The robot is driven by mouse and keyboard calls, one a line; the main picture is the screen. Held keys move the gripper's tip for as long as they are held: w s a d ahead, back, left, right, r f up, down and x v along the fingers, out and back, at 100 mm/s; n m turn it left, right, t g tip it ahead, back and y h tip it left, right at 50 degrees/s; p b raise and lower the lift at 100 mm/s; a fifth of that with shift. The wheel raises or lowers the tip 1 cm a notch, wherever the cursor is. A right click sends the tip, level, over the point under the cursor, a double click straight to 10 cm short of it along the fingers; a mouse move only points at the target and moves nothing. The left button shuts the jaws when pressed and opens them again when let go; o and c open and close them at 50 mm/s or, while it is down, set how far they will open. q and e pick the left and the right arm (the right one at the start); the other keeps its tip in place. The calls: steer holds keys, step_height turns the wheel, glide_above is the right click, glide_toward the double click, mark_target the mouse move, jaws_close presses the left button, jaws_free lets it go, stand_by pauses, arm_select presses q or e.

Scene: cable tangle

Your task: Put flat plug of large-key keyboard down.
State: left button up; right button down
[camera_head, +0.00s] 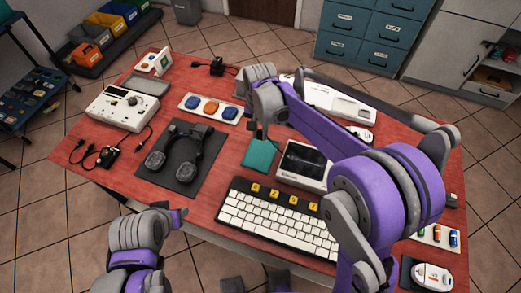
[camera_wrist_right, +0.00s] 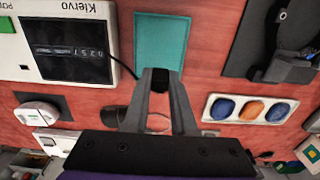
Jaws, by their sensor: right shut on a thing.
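The large-key keyboard (camera_head: 280,217), cream with several yellow-marked keys, lies at the front of the red table (camera_head: 205,195). My right gripper (camera_head: 260,135) points down near the teal pad (camera_head: 259,154). In the right wrist view, my right gripper (camera_wrist_right: 162,88) is shut on a small black plug (camera_wrist_right: 161,80). The plug appears over the near edge of the teal pad (camera_wrist_right: 162,40); its height above it is unclear. A dark cable (camera_wrist_right: 115,77) runs left from the plug. My left arm shows at lower left; its fingertips are not clear.
A white counter device (camera_head: 302,165) stands right of the teal pad. A headset (camera_head: 178,158) on a dark mat lies left. A panel with coloured buttons (camera_head: 210,108) lies behind. Bare red table shows between the mat and the pad.

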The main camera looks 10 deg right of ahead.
mark_target(261, 133)
step_height(261, 133, down, 8)
steer(key=shift+f, duration=0.1)
stand_by(0.4)
steer(key=c, duration=1.2)
jaws_free()
steer(key=shift+f, duration=0.2)
steer(key=o, duration=0.5)
steer(key=shift+r, duration=0.1)
steer(key=shift+c, duration=0.2)
step_height(261, 133, up, 12)
steer(key=shift+d+r, duration=0.1)
steer(key=shift+r, duration=0.1)
steer(key=s+d+n+t, duration=0.2)
steer(key=s+d, duration=0.3)
steer(key=s, duration=0.6)
steer(key=s+d+f+n+t, duration=0.1)
steer(key=s+d+n+t, duration=0.2)
steer(key=s, duration=0.8)
steer(key=shift+s+d+n, duration=0.4)
steer(key=shift+d, duration=0.5)
